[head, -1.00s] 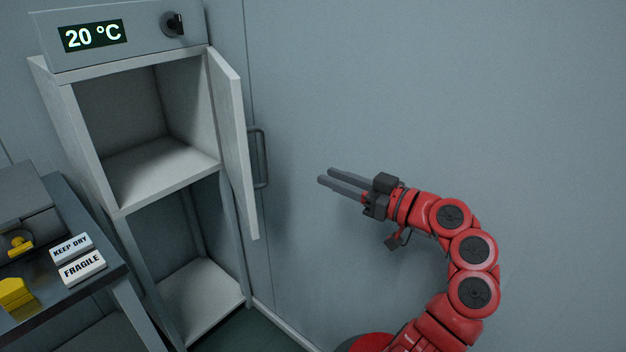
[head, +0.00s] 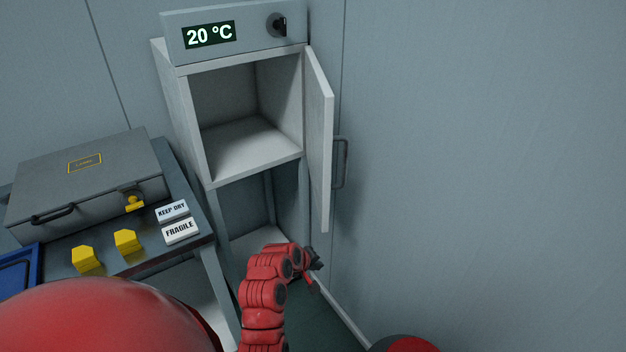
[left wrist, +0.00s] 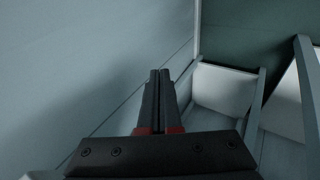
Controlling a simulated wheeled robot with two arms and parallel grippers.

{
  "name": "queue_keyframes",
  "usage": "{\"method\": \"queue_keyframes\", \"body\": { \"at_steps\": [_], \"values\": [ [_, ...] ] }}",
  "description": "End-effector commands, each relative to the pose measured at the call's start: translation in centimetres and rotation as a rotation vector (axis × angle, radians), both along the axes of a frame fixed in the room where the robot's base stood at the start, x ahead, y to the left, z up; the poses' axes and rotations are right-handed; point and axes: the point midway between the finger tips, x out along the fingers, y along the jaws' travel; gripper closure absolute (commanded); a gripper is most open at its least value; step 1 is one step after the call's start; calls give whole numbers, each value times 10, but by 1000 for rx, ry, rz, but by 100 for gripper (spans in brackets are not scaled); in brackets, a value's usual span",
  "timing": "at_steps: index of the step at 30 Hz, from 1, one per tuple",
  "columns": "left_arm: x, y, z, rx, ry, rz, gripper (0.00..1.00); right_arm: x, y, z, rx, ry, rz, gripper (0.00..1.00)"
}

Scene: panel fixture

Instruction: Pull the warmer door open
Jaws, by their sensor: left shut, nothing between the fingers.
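The warmer (head: 183,110) stands against the wall with a 20 °C display (head: 210,35) and a dark knob (head: 280,25). Its door (head: 319,140) stands swung wide open on the right side, leaving the compartment (head: 245,140) open and empty. The door handle (head: 340,163) shows on the door's outer side, near the right wall. My left gripper (head: 316,260) is below the door, apart from it and in front of the lower opening. In the left wrist view its fingers (left wrist: 158,95) are shut together with nothing between them. My right gripper is out of view.
A bench (head: 205,240) left of the warmer holds a grey case (head: 90,180), a KEEP DRY block (head: 172,210), a FRAGILE block (head: 181,231), two yellow blocks (head: 87,259) and a blue tray (head: 20,268). The wall right of the door is bare.

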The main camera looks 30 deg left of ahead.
Motion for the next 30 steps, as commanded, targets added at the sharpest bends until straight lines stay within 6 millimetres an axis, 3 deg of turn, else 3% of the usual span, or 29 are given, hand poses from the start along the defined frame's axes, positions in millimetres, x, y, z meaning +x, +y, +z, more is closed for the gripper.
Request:
{"method": "queue_keyframes", "body": {
  "at_steps": [1, 6, 9, 13, 16, 20, 26, 30],
  "values": [
    [-16, 7, 26, -95, -71, 35, 100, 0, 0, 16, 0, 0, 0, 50],
    [-59, 23, 125, -324, -396, 99, 100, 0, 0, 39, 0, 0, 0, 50],
    [-89, 37, 187, -370, -588, 129, 100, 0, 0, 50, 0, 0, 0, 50],
    [-124, 49, 246, -371, -771, 150, 100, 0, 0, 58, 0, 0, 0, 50],
    [-141, 52, 269, -361, -849, 156, 100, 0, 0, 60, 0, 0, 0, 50],
    [-146, 52, 281, -353, -886, 154, 100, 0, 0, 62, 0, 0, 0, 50],
    [-120, 49, 282, -353, -885, 147, 100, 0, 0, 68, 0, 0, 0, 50],
    [-89, 46, 283, -356, -883, 144, 100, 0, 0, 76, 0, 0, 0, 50]
  ]
}}
